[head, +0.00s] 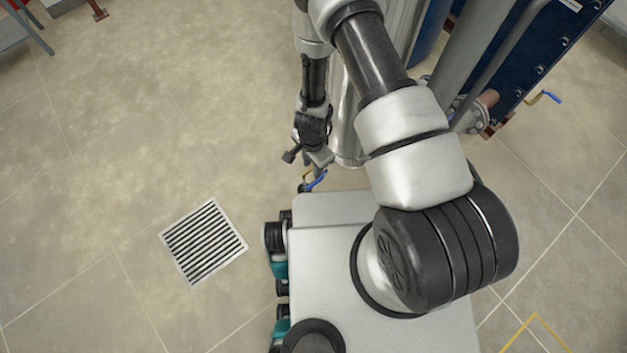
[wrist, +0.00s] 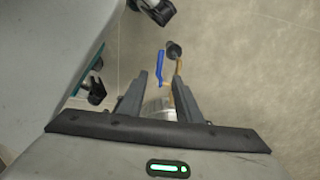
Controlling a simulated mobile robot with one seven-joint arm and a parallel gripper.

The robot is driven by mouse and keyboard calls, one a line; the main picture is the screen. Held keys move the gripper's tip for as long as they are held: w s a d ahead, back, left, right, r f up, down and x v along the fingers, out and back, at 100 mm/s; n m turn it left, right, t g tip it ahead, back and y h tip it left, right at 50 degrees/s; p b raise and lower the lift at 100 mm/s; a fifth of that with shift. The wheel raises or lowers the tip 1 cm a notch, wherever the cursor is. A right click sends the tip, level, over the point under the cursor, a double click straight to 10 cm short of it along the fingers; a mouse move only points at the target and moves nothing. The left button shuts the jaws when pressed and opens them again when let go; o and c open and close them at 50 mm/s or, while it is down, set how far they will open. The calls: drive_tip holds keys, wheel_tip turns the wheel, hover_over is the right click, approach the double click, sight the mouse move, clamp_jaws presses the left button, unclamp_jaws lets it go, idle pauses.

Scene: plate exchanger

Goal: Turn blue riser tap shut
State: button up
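The blue tap handle (head: 317,180) shows in the head view just below my gripper (head: 318,160), at the foot of the steel cylinder and beside my base. In the wrist view the blue handle (wrist: 159,67) stands lengthwise, close to the left fingertip. A brass-coloured pipe or valve body (wrist: 169,92) and a dark round end (wrist: 173,49) lie to its right. My gripper (wrist: 161,78) is open, its two fingers apart with the tap between or just beyond them. I cannot tell how deep the handle sits between the fingers, and no contact is clear.
A steel cylinder (head: 350,125) stands beside my gripper. The blue plate exchanger (head: 530,50) with pipes stands at upper right, with another blue-handled tap (head: 549,97) on its right side. A floor drain grate (head: 203,242) lies at left. The tiled floor on the left is mostly clear.

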sight(313, 183)
wheel_tip(313, 183, down, 12)
drive_tip(key=b, duration=0.3)
drive_tip(key=shift+f, duration=0.2)
clamp_jaws()
